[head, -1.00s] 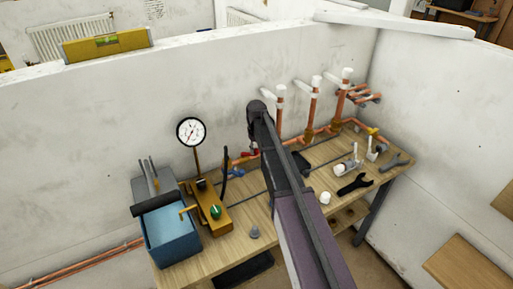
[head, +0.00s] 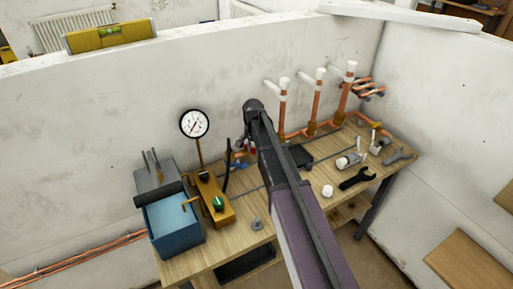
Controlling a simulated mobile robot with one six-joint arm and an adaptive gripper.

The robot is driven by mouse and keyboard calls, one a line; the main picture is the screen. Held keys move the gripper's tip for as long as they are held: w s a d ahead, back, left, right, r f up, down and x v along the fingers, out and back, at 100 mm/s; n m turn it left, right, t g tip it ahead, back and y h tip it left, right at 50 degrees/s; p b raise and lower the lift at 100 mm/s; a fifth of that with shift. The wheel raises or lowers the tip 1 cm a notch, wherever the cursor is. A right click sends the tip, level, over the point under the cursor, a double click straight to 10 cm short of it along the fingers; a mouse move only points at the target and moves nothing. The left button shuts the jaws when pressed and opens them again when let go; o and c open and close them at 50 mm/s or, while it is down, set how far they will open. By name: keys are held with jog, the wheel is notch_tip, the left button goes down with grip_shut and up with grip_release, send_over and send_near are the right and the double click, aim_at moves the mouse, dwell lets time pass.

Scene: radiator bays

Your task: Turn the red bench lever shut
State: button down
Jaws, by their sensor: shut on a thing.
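The red bench lever (head: 252,149) shows as a small patch of red at the back of the workbench (head: 190,264), just left of my arm. My gripper (head: 241,147) is at the lever, mostly hidden behind my own arm. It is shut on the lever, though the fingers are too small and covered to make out. The lever's exact angle and its valve body cannot be told.
A pressure gauge (head: 194,123) stands on a yellow pump (head: 215,200) beside a blue tank (head: 172,226) at left. Upright copper pipes (head: 316,103) with white tops stand along the back. A dark wrench (head: 358,178) and white fittings lie at right.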

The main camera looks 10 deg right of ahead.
jog(key=shift+s+a+m, duration=0.15)
jog(key=shift+a+m, duration=0.25)
jog(key=shift+m, duration=0.5)
jog(key=shift+c, duration=2.2)
grip_release()
jog(key=shift+d, duration=0.1)
